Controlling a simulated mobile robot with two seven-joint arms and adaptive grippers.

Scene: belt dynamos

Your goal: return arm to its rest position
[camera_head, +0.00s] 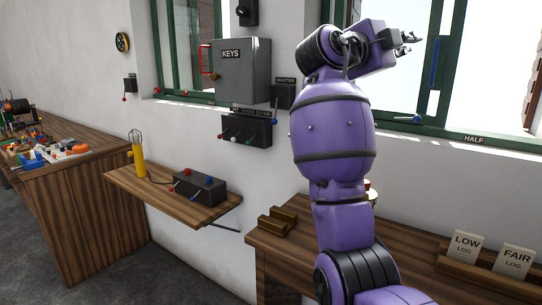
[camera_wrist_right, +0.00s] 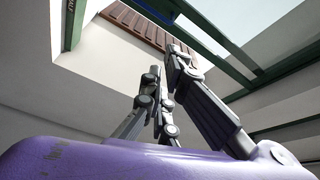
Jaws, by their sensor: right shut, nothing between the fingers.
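My right arm (camera_head: 335,125) is purple and rises from the bottom right of the head view, bent at the top. Its gripper (camera_head: 412,38) points right, raised in front of the window. In the right wrist view the dark gripper fingers (camera_wrist_right: 165,100) stand up toward the window and ceiling. The gripper is shut and holds nothing. My left gripper is not in either view.
A grey KEYS box (camera_head: 240,72) hangs on the wall, with a lever panel (camera_head: 246,130) below. A wooden shelf (camera_head: 215,212) holds a yellow-based bulb (camera_head: 138,160) and a switch box (camera_head: 198,187). LOW (camera_head: 465,247) and FAIR (camera_head: 515,260) cards stand at right.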

